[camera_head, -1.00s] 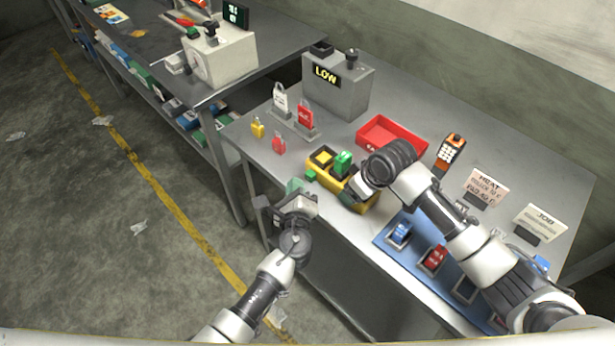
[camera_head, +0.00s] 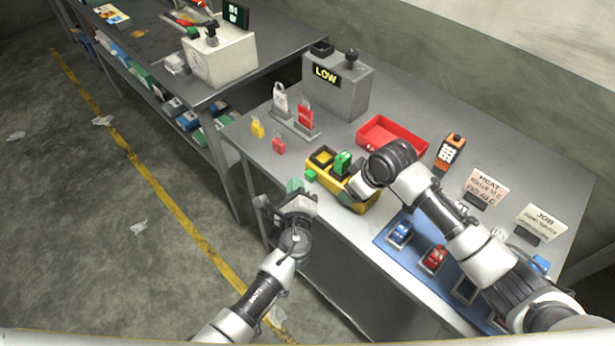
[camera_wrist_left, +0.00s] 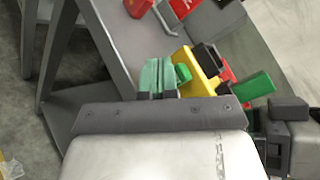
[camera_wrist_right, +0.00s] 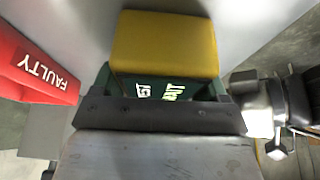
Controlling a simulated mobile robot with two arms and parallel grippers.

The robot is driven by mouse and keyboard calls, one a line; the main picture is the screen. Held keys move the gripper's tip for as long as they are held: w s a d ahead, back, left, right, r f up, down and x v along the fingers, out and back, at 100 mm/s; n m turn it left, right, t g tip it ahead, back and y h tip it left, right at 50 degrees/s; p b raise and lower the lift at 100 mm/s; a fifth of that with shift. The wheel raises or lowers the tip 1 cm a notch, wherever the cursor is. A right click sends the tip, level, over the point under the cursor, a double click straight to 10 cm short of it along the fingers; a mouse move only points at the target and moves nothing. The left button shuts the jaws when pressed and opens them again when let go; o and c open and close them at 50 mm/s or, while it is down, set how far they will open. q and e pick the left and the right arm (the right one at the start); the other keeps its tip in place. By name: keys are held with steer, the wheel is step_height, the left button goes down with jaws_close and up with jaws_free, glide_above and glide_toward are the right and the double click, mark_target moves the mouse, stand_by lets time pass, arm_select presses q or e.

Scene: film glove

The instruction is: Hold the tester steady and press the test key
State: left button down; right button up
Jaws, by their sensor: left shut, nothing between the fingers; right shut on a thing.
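The yellow tester (camera_head: 354,193) stands at the table's front edge, with a black recess on top and an upright green block (camera_head: 342,162). A small green key (camera_head: 311,175) is on its left end; it also shows in the left wrist view (camera_wrist_left: 183,72). My left gripper (camera_head: 295,186) is shut and empty just left of this key, its teal fingertips (camera_wrist_left: 157,76) close to it; contact is unclear. My right gripper (camera_wrist_right: 163,85) is shut on the tester's yellow part (camera_wrist_right: 165,45). A dark green panel with partly hidden lettering lies behind it. In the head view my right arm hides this grip.
A red bin (camera_head: 368,142) marked FAULTY in the right wrist view (camera_wrist_right: 40,72) stands behind the tester. A grey box (camera_head: 337,92) reads LOW. Open floor lies left.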

arm_select(q)
steer(key=shift+w+d, duration=0.25)
steer(key=shift+d, duration=0.05)
steer(key=shift+w+d+r, duration=0.2)
steer(key=shift+d+r, duration=0.1)
steer(key=shift+r, duration=0.15)
arm_select(e)
steer(key=shift+s+a+r, duration=0.35)
steer(key=shift+a, duration=0.05)
stand_by(0.8)
arm_select(q)
steer(key=shift+s, duration=0.1)
arm_select(e)
steer(key=shift+w, duration=0.1)
arm_select(q)
steer(key=shift+f, duration=0.15)
arm_select(e)
steer(key=shift+w+d+f, duration=0.15)
arm_select(q)
steer(key=shift+a, duration=0.1)
